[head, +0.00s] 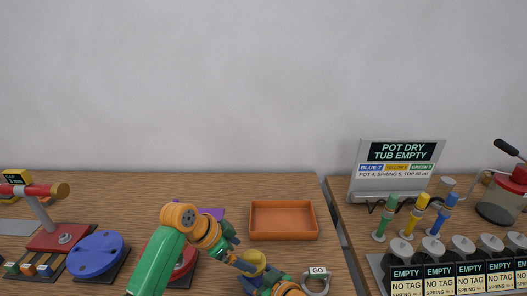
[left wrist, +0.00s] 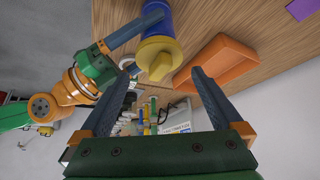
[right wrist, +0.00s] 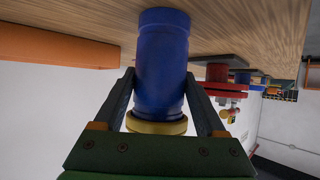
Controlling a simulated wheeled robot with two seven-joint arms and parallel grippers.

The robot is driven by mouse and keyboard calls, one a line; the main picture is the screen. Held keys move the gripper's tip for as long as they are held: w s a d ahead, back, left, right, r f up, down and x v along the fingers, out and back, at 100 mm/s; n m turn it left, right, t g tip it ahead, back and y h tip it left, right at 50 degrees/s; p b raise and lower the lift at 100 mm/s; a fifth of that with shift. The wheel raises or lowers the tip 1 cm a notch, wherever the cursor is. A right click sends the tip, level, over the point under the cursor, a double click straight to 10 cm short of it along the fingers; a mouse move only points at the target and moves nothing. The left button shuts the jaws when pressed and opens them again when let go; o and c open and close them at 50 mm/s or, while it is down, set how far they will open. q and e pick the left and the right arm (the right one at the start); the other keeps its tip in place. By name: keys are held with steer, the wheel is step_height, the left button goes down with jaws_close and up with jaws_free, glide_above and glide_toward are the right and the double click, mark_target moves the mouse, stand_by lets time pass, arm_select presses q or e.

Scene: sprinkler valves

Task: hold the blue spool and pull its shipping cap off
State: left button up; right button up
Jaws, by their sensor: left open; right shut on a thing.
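The blue spool (left wrist: 156,18) has a yellow shipping cap (left wrist: 158,52) with a raised tab at one end. My right gripper (right wrist: 159,74) is shut around the spool's blue body, and the cap (right wrist: 157,124) shows below the fingers in the right wrist view. My left gripper (left wrist: 163,72) is open, its fingers spread on either side of the cap's tab in the left wrist view. I cannot tell how near the fingertips are to the tab. In the head view the yellow cap (head: 254,261) shows near the front, and the arms partly hide the spool.
An orange tray (head: 283,220) sits behind the grippers. A ring marked GO (head: 317,283) lies to their right. A blue disc fixture (head: 97,254) and a red stand (head: 62,238) are at left. A gap separates the right table, with its sign (head: 396,168) and labelled pots.

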mark_target(247, 258)
arm_select(q)
steer(key=x, duration=0.6)
steer(key=shift+f, duration=0.15)
jaws_close()
steer(key=shift+r, duration=3.55)
arm_select(e)
steer(key=o, duration=1.5)
